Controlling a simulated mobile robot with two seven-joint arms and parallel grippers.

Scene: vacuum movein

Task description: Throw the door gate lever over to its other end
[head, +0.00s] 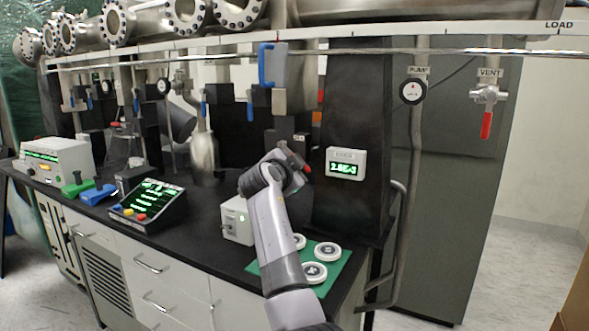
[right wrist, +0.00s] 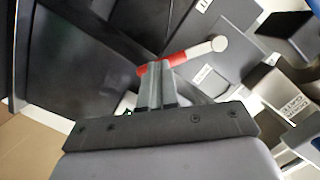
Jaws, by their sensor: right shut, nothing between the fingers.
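A lever with a red grip and pale grey arm (right wrist: 205,48) crosses the right wrist view just beyond my fingertips. Its round pale end is at the right and its red end at the left. My right gripper (right wrist: 153,70) is shut and empty, its fingertips overlapping the red grip in the picture; I cannot tell whether they touch. In the head view my right gripper (head: 293,168) is in front of the dark column, and a small red tip (head: 307,169) shows beside it. The rest of the lever is hidden there. My left gripper is out of view.
A blue-handled valve (head: 266,65) hangs above my right gripper. A gauge display (head: 344,164) is to its right. A green mat (head: 335,262) with white discs lies below.

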